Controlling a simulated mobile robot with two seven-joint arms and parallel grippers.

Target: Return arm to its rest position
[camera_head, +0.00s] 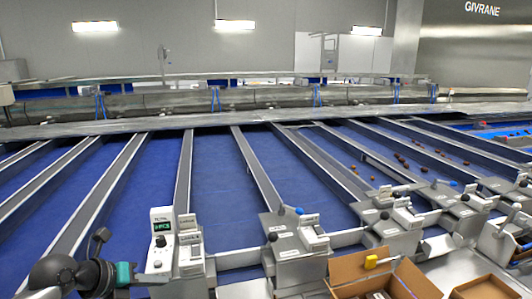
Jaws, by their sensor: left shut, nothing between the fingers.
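My left arm comes in at the bottom left corner, dark and rounded. Its gripper (124,274), with a teal part, is shut and empty at the near edge of the line. It is low in the picture, just left of a control unit with a small green display (162,226). Part of the arm is cut off by the picture's lower edge. My right gripper is not in view.
Blue conveyor lanes (220,175) with metal dividers run away from me. Several dates (402,160) lie on the right lanes. Lever units (292,240) line the near edge. An open cardboard box (345,268) stands at the bottom right, with another box (480,288) beyond it.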

